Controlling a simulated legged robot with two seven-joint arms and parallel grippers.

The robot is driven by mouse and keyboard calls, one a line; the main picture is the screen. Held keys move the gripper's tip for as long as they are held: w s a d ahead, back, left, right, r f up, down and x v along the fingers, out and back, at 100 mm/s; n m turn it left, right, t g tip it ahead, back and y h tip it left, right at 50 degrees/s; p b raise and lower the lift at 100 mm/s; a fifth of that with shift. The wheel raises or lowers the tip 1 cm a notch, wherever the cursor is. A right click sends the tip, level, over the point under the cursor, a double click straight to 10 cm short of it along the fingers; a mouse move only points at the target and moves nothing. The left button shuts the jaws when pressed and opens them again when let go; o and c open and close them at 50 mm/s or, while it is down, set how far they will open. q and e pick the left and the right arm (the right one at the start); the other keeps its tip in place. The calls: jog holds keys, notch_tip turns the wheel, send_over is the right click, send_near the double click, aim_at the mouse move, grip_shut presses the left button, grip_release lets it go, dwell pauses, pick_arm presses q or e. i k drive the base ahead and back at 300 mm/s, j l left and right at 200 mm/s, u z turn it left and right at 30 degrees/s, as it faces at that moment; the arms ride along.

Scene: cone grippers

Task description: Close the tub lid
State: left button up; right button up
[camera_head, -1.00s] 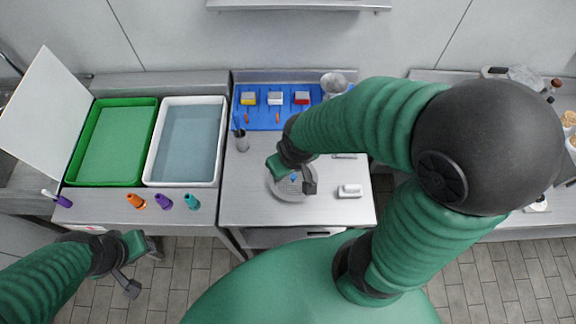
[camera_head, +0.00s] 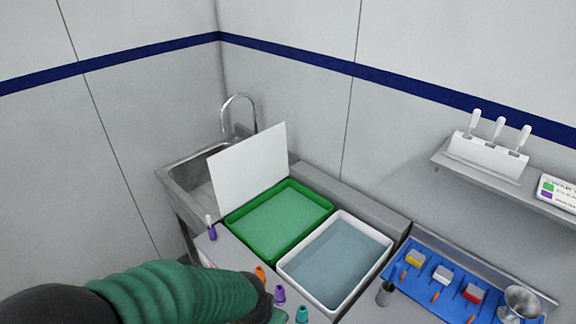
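The green tub (camera_head: 287,212) stands on the steel counter, with green content inside. Its white lid (camera_head: 248,168) stands raised and tilted up along the tub's left side, open. A white tub (camera_head: 372,243) with bluish liquid stands to its right, with no lid seen on it. My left arm comes in along the bottom left, below the tubs. Its gripper is mostly cut off by the bottom edge, near the cones, and I cannot tell whether it is open. My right gripper is out of view.
Orange (camera_head: 260,272), purple (camera_head: 280,294) and teal (camera_head: 302,314) cones stand before the tubs; a purple-and-white one (camera_head: 211,228) stands left. A sink with a tap (camera_head: 238,105) lies behind the lid. A blue tray (camera_head: 450,277) and a wall shelf (camera_head: 490,170) are at right.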

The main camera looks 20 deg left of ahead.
aim_at(241, 172)
jog(key=j+z, duration=0.45)
jog(key=j, duration=0.25)
jog(key=j+z, duration=0.45)
jog(key=j, duration=0.25)
